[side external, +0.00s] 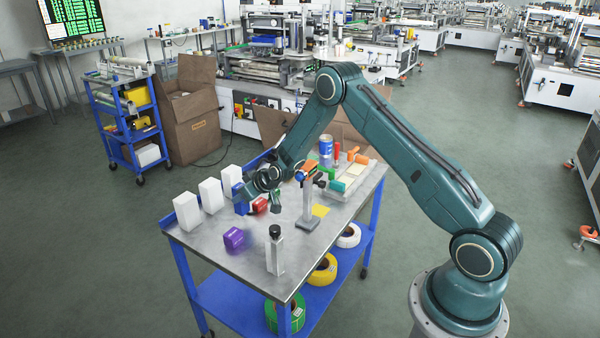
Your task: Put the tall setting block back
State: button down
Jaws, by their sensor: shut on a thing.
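My gripper (266,197) is at the end of the arm, low over the far middle part of the metal bench top (205,245). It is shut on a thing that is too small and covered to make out. A tall grey block with a black knob (275,252) stands upright near the front edge, apart from my gripper; I cannot tell if it is the tall setting block. A red block (260,205) and a blue block (240,207) are close by my gripper.
Several white boxes (187,212) stand along the left edge. A grey post on a flat base (308,205), with an orange part on top, stands right of my gripper.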

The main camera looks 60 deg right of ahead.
aim_at(245, 206)
jog(key=shift+f, duration=1.65)
jog(key=shift+f, duration=0.45)
jog(key=c, duration=0.8)
grip_release()
jog(key=shift+c, duration=0.2)
jog(key=shift+f, duration=0.1)
jog(key=shift+r, duration=0.2)
jog(key=shift+r, duration=6.35)
jog(key=shift+r, duration=0.1)
